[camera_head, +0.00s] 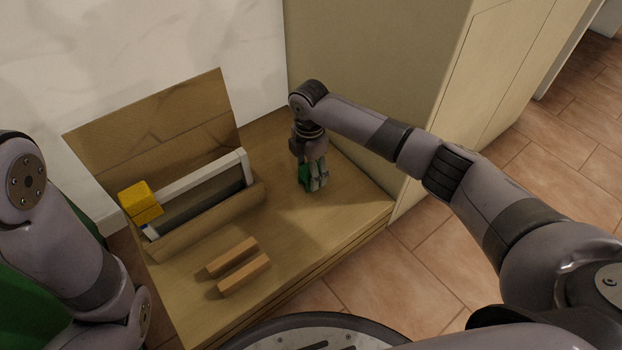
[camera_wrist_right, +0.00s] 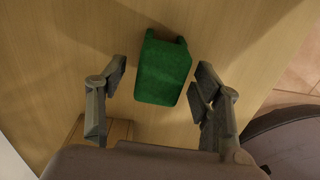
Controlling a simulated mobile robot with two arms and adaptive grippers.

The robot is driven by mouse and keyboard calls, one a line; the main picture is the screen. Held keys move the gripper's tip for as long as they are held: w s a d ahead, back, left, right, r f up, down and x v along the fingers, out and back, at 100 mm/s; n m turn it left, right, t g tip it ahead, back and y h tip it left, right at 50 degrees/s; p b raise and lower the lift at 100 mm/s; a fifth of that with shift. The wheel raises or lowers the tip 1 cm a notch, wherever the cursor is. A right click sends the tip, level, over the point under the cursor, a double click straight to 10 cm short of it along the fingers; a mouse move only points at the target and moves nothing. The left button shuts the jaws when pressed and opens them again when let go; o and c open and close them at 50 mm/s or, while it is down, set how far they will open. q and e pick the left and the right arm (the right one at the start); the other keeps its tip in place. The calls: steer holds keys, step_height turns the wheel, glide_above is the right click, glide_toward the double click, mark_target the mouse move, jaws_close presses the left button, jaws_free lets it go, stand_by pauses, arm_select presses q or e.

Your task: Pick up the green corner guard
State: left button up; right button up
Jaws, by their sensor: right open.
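The green corner guard (camera_wrist_right: 162,70) sits on the wooden tabletop; in the head view (camera_head: 304,174) it is partly hidden behind my right gripper (camera_head: 314,183). In the right wrist view it lies between the two spread fingers of my right gripper (camera_wrist_right: 162,74), with a gap on each side. The right gripper points down over it, open and holding nothing. How much height is left between fingertips and tabletop is hard to tell. My left arm shows at the left edge of the head view, but its gripper is out of the picture.
A white-edged panel (camera_head: 200,181) stands in a wooden holder (camera_head: 210,222), with a yellow block-like piece (camera_head: 140,199) on its left corner. Two wooden blocks (camera_head: 232,257) (camera_head: 244,275) lie in front. A cabinet wall (camera_head: 375,70) rises behind and right of the table (camera_head: 350,205).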

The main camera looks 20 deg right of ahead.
steer(key=shift+f, duration=0.1)
steer(key=shift+c, duration=0.2)
steer(key=c, duration=1)
